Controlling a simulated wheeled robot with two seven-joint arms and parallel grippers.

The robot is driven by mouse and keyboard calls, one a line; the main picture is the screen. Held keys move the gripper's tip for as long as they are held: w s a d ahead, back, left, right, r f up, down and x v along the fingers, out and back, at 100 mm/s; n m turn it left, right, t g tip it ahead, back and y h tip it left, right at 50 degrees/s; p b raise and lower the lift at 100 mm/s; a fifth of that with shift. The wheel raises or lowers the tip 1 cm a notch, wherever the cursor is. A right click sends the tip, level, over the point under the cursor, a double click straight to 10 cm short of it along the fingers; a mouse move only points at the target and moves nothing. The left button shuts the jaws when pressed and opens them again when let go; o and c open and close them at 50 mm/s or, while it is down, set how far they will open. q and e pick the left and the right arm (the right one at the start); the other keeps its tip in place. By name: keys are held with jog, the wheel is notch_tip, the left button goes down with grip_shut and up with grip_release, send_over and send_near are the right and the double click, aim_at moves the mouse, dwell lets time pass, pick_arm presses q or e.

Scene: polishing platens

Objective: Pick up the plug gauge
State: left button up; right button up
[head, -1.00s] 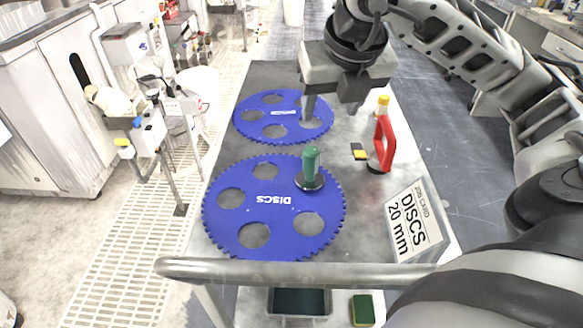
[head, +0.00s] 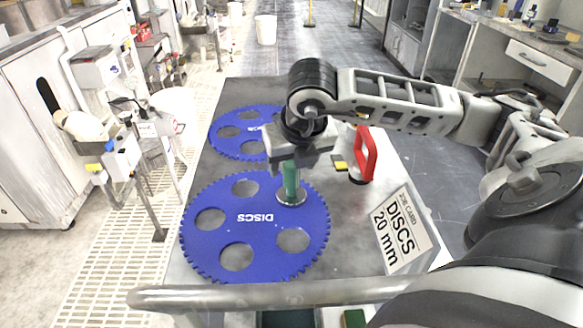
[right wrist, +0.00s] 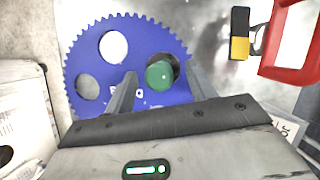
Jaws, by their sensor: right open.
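The plug gauge, with a green handle (head: 290,182) and a round metal base, stands upright on the near blue disc (head: 257,250), at its upper right part. My right gripper (head: 289,166) is above it, pointing down, and its fingers come down around the top of the handle. In the right wrist view the green handle top (right wrist: 160,75) shows between the two open fingers (right wrist: 158,82), nearer the right one. I cannot tell whether a finger touches it. My left gripper is not in view.
A second blue disc (head: 228,143) lies farther back, partly hidden by my right gripper. A "DISCS 20 mm" card (head: 402,232) stands at the front right. The cart has a front rail (head: 250,296).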

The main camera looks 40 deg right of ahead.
jog(key=x, duration=0.3)
jog(key=shift+f, duration=0.35)
grip_shut()
jog(key=shift+r, duration=0.1)
